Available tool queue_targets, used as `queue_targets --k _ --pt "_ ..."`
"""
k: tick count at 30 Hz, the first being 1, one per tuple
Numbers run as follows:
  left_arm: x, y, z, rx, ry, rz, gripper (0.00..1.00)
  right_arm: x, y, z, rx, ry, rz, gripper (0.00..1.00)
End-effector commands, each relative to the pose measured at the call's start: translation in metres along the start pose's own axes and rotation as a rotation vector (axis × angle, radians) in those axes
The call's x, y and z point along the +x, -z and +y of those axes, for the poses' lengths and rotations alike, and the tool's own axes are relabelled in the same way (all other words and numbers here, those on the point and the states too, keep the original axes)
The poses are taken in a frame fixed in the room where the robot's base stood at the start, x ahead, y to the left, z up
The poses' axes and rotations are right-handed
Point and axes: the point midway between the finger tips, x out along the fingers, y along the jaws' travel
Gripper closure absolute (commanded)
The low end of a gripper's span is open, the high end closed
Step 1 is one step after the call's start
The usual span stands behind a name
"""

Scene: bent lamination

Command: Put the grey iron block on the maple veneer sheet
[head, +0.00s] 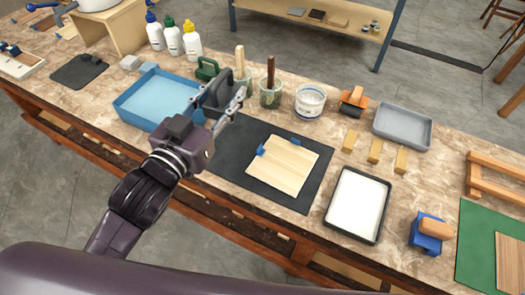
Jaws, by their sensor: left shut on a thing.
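The grey iron block (217,91), dark with a handle on top, is between the fingers of my left gripper (220,101). The gripper is shut on it, beside the right end of the blue tray. I cannot tell whether the block touches the table. The maple veneer sheet (283,168) is pale wood and lies flat on a black mat (228,165), to the right of and nearer than the block. Two small blue pieces (262,150) sit at its far and left edges. My right gripper is not in view.
A blue tray (140,101) stands left of the gripper. A green handled block (206,69), a brush pot (270,94) and a white tub (310,101) stand behind. A white-filled tray (357,206) and several small wooden blocks (375,151) are right of the mat.

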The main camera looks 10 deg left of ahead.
Motion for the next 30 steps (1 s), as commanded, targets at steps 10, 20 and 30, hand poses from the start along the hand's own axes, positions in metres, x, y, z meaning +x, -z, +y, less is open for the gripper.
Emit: queue_targets --k 10,20,30 --pt "0.009 0.006 0.011 0.003 -0.080 0.004 1.00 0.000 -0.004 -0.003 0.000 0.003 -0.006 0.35" --pt "0.012 -0.067 0.011 0.002 -0.080 0.002 1.00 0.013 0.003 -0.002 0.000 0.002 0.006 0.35" --pt "0.016 -0.128 0.011 0.002 -0.081 0.007 1.00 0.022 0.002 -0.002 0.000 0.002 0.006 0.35"
